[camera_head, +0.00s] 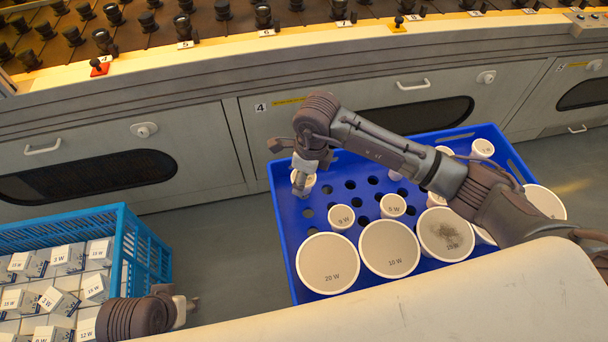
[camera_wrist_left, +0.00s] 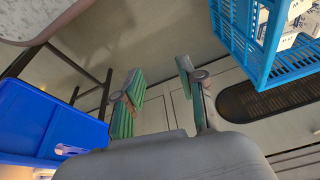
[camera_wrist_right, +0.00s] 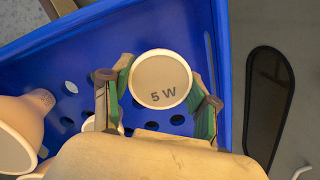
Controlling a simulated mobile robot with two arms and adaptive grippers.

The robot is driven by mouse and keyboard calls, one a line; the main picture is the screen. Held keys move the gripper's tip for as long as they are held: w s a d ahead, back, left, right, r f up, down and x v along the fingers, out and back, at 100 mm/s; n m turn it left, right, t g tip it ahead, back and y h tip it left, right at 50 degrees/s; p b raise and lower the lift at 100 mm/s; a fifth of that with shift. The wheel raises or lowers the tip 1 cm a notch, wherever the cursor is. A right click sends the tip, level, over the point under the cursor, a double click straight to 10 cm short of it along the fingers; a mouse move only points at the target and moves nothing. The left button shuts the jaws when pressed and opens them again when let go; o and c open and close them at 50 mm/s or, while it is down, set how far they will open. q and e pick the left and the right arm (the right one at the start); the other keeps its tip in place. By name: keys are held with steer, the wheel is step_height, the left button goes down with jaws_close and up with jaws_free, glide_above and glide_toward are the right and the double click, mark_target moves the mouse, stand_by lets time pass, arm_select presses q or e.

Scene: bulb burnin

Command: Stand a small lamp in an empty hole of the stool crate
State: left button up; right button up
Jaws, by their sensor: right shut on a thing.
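My right gripper (camera_head: 303,172) is shut on a small white lamp (camera_head: 307,183) at the far left corner of the blue stool crate (camera_head: 284,222). In the right wrist view the lamp (camera_wrist_right: 161,79) shows its round "5 W" face between the two fingers. Its lower end is hidden, so I cannot tell whether it is in a hole. Empty holes show in the crate's top beside it. Two other small lamps (camera_head: 341,217) (camera_head: 393,205) stand nearer the middle. My left gripper (camera_wrist_left: 160,90) is open and empty, low between the two crates.
Large lamps marked 20 W (camera_head: 327,262), 10 W (camera_head: 389,248) and 15 W (camera_head: 445,233) fill the crate's near side. More lamps stand at its right, partly under my right arm. A light-blue crate (camera_head: 146,248) of boxes is at left. A grey cabinet (camera_head: 200,150) runs behind.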

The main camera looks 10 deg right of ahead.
steer(key=shift+f, duration=0.3)
arm_select(q)
steer(key=shift+b+v, duration=0.35)
steer(key=shift+v, duration=0.95)
arm_select(e)
steer(key=shift+f, duration=0.15)
steer(key=shift+f, duration=0.2)
steer(key=shift+f+b, duration=0.5)
steer(key=shift+b, duration=0.05)
arm_select(q)
steer(key=shift+f, duration=0.5)
arm_select(e)
steer(key=o, duration=1.2)
steer(key=shift+o, duration=0.2)
steer(key=shift+r, duration=0.1)
steer(key=r, duration=0.8)
steer(key=d+r, duration=0.1)
steer(key=r, duration=0.2)
steer(key=shift+s+d+r, duration=0.1)
steer(key=shift+s+r, duration=0.3)
